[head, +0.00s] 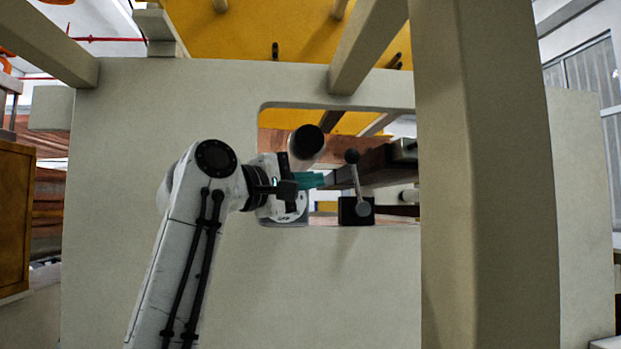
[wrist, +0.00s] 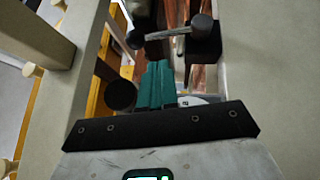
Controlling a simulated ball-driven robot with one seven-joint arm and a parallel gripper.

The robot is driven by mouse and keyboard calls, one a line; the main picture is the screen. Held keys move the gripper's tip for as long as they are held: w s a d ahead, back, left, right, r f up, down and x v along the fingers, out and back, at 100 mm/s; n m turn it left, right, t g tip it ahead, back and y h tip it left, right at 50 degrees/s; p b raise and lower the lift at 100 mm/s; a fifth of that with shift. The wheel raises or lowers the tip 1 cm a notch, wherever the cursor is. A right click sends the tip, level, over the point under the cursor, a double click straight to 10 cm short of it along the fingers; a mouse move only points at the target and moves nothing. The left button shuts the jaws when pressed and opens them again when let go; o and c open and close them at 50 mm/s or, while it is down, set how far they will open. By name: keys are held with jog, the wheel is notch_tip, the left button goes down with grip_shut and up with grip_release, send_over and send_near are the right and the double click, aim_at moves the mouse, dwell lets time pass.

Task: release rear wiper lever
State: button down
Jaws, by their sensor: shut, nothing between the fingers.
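The lever (head: 357,180) is a thin grey rod with a dark ball knob at its upper end. It rises from a black block (head: 348,212) at the lower edge of a window in the pale panel, and stands nearly upright in the head view. In the wrist view the lever (wrist: 168,34) runs sideways ahead of my fingers, its knob at left and its black block (wrist: 205,45) at right. My gripper (head: 318,180) has teal fingers, shut and empty, to the left of the lever. In the wrist view the fingertips (wrist: 158,66) point toward the rod, apparently apart from it.
A pale cylinder with a black end (head: 306,142) sits just above my gripper. The pale panel (head: 330,280) surrounds the window, and a thick pale post (head: 485,200) stands close at right. Dark beams lie behind the lever.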

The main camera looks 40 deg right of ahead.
aim_at(356, 182)
jog(key=d+r+p, duration=0.1)
jog(key=d+p, duration=0.1)
jog(key=d, duration=0.5)
